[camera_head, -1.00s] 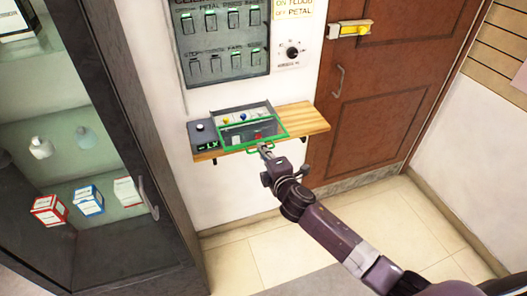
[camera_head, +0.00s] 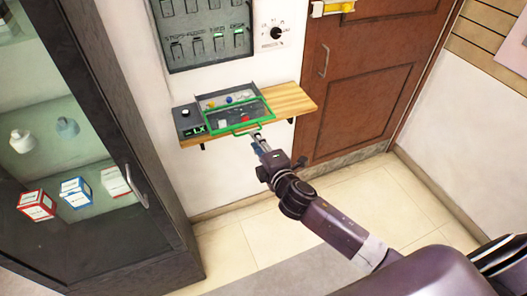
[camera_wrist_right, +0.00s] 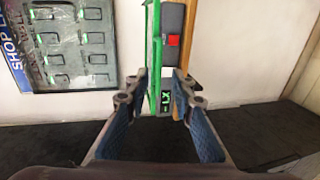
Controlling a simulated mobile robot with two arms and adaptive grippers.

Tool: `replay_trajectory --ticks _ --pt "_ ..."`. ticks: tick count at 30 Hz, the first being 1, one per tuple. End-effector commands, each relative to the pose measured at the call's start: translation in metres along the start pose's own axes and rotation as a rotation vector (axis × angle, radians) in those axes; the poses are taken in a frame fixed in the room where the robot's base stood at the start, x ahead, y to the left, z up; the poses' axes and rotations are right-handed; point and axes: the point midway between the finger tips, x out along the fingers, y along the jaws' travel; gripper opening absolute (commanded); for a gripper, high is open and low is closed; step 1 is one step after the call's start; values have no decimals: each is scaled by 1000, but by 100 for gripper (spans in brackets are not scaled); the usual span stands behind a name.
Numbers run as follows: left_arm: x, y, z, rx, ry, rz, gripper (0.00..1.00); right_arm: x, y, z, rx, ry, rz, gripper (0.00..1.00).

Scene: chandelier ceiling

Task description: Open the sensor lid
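My right gripper (camera_head: 258,138) is just in front of the handle in the head view. In the right wrist view the fingers of this gripper (camera_wrist_right: 160,82) are apart, with the green lid edge (camera_wrist_right: 152,45) seen nearly edge-on between them. Contact with the handle is unclear. My left gripper is not in view.
The box stands on a wooden wall shelf (camera_head: 291,99) beside a dark unit with a lit display (camera_head: 195,130). A switch panel (camera_head: 207,45) and dial (camera_head: 275,33) are above. A dark glass cabinet (camera_head: 150,235) is at left, a brown door (camera_head: 365,80) at right. Floor below is clear.

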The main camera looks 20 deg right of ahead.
Motion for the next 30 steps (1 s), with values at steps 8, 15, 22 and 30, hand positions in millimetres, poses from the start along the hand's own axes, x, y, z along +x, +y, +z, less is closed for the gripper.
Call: replay_trajectory --ticks 8,15,22,30 --pt "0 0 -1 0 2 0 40 -46 -1 0 -1 0 -2 23" --pt "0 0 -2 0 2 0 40 -61 0 0 0 0 -1 23" --pt "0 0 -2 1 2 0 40 -62 0 0 0 0 0 23" --pt "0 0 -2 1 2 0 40 -62 -1 0 1 0 -1 23"
